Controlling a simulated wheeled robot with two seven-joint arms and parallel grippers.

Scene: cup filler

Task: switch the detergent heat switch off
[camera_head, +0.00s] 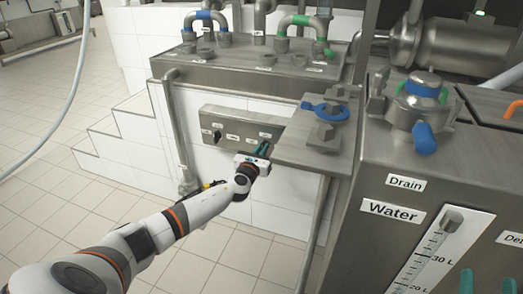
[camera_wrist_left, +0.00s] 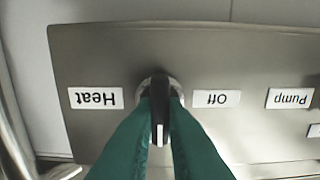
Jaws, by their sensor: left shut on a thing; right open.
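A grey switch panel (camera_head: 225,122) is fixed on the white tiled wall in the head view. My left gripper (camera_head: 262,148) reaches its right part. In the left wrist view, upside down, its green fingers are shut on a black switch knob (camera_wrist_left: 158,90) between the Heat label (camera_wrist_left: 96,98) and the Off label (camera_wrist_left: 217,98). The knob stands upright in that picture, with a white mark toward its lower end, turned to neither label. Another black knob (camera_head: 217,134) sits on the panel's left part. Green fingertips of my right gripper (camera_head: 488,284), open, show at the lower right edge.
A Pump label (camera_wrist_left: 290,98) is further along the panel. A metal ledge with a blue valve (camera_head: 325,110) juts out just right of my left gripper. A steel tank with a Water label (camera_head: 393,211) fills the right. A vertical pipe (camera_head: 178,125) stands left of the panel.

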